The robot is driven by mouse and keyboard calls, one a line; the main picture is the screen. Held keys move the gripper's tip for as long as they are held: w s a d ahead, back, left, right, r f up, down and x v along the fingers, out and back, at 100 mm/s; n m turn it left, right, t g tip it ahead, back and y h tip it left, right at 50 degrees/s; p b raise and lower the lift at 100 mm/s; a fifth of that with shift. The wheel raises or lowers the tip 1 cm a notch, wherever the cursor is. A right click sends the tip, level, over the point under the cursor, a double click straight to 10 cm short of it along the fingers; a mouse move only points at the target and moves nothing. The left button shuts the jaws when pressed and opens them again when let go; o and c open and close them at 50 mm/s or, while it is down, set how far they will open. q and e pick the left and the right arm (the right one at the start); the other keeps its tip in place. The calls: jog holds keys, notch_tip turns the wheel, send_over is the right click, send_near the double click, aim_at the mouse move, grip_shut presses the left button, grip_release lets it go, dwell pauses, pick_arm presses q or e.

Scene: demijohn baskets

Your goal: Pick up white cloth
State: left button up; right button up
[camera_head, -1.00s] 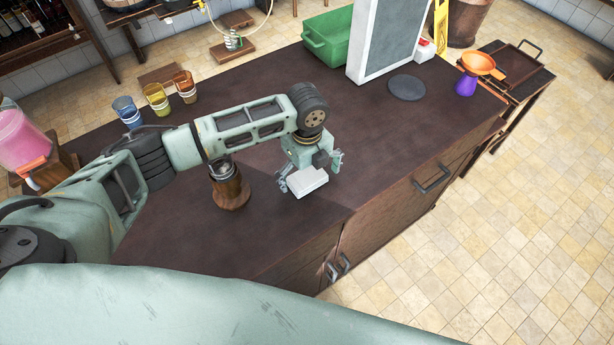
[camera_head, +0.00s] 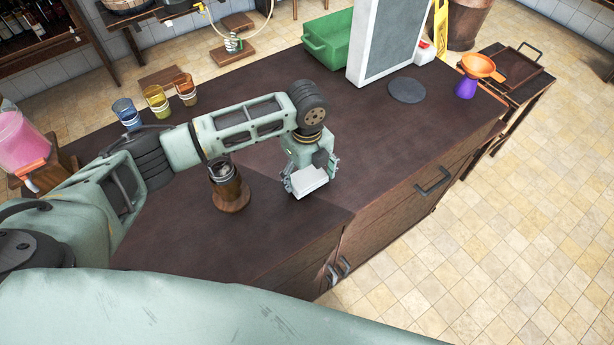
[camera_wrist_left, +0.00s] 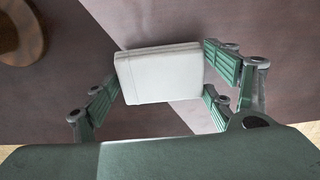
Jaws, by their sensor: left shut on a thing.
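The white cloth (camera_head: 309,180) is a small folded block near the front edge of the dark counter (camera_head: 370,150). My left gripper (camera_head: 311,177) is over it, with a finger at each side, and is shut on it. In the left wrist view the cloth (camera_wrist_left: 160,73) sits between the fingers of my left gripper (camera_wrist_left: 162,85). I cannot tell whether the cloth is off the counter. My right gripper is not in view.
A wooden cup-like holder (camera_head: 230,190) stands left of the cloth, close to my left arm. Several coloured cups (camera_head: 157,100) stand at the counter's left. A green bin (camera_head: 327,40), a framed board (camera_head: 388,40) and a dark round disc (camera_head: 407,89) are farther back. The counter right of the cloth is clear.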

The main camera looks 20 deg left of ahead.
pick_arm(q)
notch_tip(320, 180, up, 3)
jog(key=shift+w+f+b, duration=0.1)
jog(key=shift+f+b, duration=0.05)
jog(key=shift+b, duration=0.45)
jog(key=s+d+r+b, duration=0.2)
jog(key=s+d+r, duration=0.4)
jog(key=d, duration=0.4)
jog(key=shift+s+r+b, duration=0.2)
jog(key=shift+r+b, duration=0.15)
jog(key=shift+r, duration=0.35)
